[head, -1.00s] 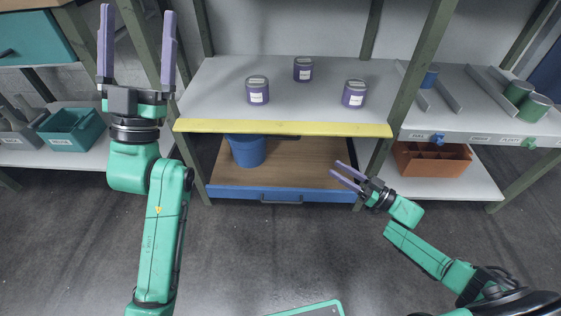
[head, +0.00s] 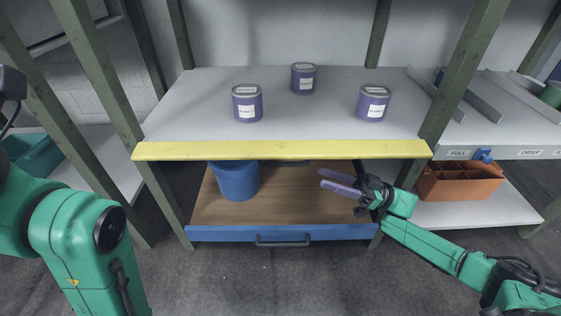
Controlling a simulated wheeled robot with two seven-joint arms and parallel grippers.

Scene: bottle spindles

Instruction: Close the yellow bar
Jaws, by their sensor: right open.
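The yellow bar (head: 280,150) runs level across the front edge of the grey shelf (head: 300,115). It spans from the left green post to the right one. My right gripper (head: 322,178) is open and empty, below the right half of the bar, with its purple fingers pointing left. It appears over the wooden surface and I see no contact with the bar. My left arm (head: 70,240) shows at the left edge, but its gripper fingers are outside the picture.
Several purple tins, one a can (head: 247,103), stand on the shelf. A blue bucket (head: 235,182) stands on the wooden surface (head: 285,205) below, behind a blue front with a handle (head: 283,241). A brown divided box (head: 459,182) is right. Green posts (head: 464,75) flank the shelf.

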